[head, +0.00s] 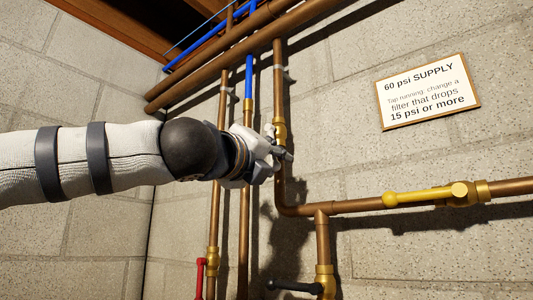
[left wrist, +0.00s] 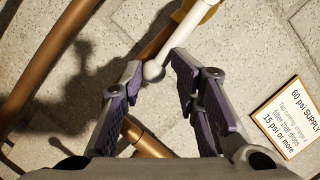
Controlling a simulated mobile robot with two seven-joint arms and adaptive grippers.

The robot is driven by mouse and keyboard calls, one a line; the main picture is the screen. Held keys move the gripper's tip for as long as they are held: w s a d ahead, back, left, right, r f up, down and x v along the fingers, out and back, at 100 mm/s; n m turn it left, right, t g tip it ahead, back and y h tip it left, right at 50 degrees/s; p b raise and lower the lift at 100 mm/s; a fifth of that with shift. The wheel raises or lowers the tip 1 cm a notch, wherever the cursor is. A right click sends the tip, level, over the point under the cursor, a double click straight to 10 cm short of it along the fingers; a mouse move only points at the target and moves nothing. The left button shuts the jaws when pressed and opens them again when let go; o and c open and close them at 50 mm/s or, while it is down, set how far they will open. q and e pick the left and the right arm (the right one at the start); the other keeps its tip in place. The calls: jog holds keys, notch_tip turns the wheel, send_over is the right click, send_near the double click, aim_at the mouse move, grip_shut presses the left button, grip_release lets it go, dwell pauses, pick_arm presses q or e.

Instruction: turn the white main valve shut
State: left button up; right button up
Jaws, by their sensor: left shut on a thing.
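The white main valve's lever (left wrist: 188,24) shows in the left wrist view as a white bar with a round end. It runs from between my fingers to the top edge. My left gripper (left wrist: 157,68) is shut on the lever near its round end, with one finger on each side. In the head view my left gripper (head: 281,150) is at the vertical copper pipe, just below a brass fitting (head: 280,131). There the gripper hides most of the white lever, and its angle to the pipe is hard to tell. My right gripper is not in view.
A yellow lever (head: 420,196) lies along the horizontal copper pipe at right. A black lever (head: 294,286) and a red lever (head: 200,277) are lower down. Vertical pipes stand close behind my wrist. A 60 psi supply sign (head: 428,92) hangs on the block wall.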

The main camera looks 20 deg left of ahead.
pick_arm(q)
jog(key=shift+w+d+f, duration=0.15)
jog(key=shift+d+f, duration=0.1)
jog(key=shift+d, duration=0.2)
jog(key=shift+c, duration=0.2)
jog(key=shift+d+r, duration=0.1)
jog(key=shift+s+d+r, duration=0.25)
jog(key=shift+s+d, duration=0.05)
jog(key=shift+d, duration=0.1)
jog(key=shift+s+d+r+p, duration=0.1)
jog(key=shift+d+r+p, duration=0.2)
jog(key=shift+d, duration=0.3)
jog(key=shift+c, duration=0.2)
jog(key=shift+d+f, duration=0.1)
jog(key=shift+c, duration=0.8)
jog(key=shift+d+r, duration=0.15)
jog(key=shift+r, duration=0.2)
jog(key=shift+s+d+r, duration=0.25)
jog(key=shift+d+r, duration=0.4)
jog(key=shift+c, duration=0.2)
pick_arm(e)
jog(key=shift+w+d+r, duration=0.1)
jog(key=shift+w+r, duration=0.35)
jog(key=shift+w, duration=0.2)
pick_arm(q)
jog(key=shift+r, duration=0.1)
